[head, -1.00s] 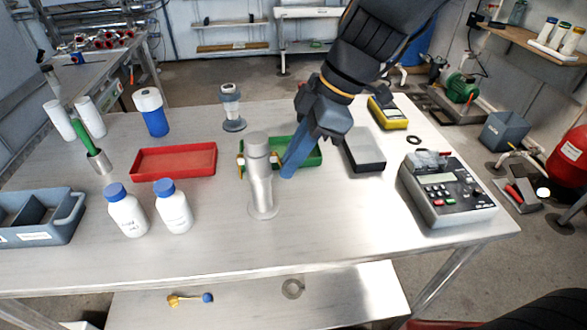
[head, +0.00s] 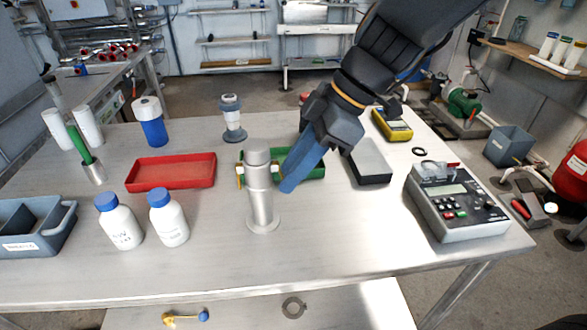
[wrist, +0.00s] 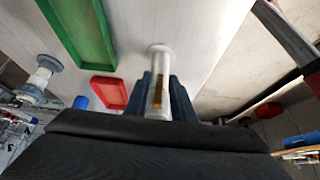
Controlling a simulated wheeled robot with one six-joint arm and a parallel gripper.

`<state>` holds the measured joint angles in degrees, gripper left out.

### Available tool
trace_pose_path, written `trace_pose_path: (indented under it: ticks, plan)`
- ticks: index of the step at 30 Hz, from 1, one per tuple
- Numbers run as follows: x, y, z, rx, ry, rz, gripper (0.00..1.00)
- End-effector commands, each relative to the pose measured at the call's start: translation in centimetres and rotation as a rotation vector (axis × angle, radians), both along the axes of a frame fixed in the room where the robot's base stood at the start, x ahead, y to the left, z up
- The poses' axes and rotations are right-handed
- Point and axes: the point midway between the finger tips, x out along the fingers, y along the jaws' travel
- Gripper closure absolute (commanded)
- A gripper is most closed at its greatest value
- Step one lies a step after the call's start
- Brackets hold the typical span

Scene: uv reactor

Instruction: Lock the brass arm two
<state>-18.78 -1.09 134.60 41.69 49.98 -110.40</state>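A silver upright cylinder (head: 261,200) with a round base stands on the steel table. Small brass arms show near its top, one on its left side (head: 240,172) and one on its right (head: 276,168). My gripper (head: 287,187) points down at the cylinder's right side, its blue fingers close to the right brass arm. In the wrist view, the cylinder (wrist: 160,58) and a brass strip (wrist: 158,90) show between the two blue fingers (wrist: 164,95), which stand apart. Contact cannot be told. No "two" label can be read.
A green tray (head: 311,168) lies behind my gripper, with a dark-sided block (head: 370,163) to the right. A red tray (head: 170,173) and two white bottles (head: 120,222) are on the left. A control box (head: 458,203) stands at right. The table front is clear.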

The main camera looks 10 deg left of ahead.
Motion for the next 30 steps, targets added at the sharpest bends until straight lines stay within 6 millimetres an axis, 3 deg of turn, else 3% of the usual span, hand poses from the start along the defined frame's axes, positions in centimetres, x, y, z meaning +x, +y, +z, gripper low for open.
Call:
trace_pose_path:
  ticks: [11, 24, 30]
  plan:
    - [0.1, -0.2, 0.3, 0.000, -0.001, -0.001, 0.73]
    - [0.7, -3.4, 5.7, 0.000, -0.003, -0.002, 0.73]
    - [0.8, -4.0, 6.7, 0.000, -0.001, -0.001, 0.73]
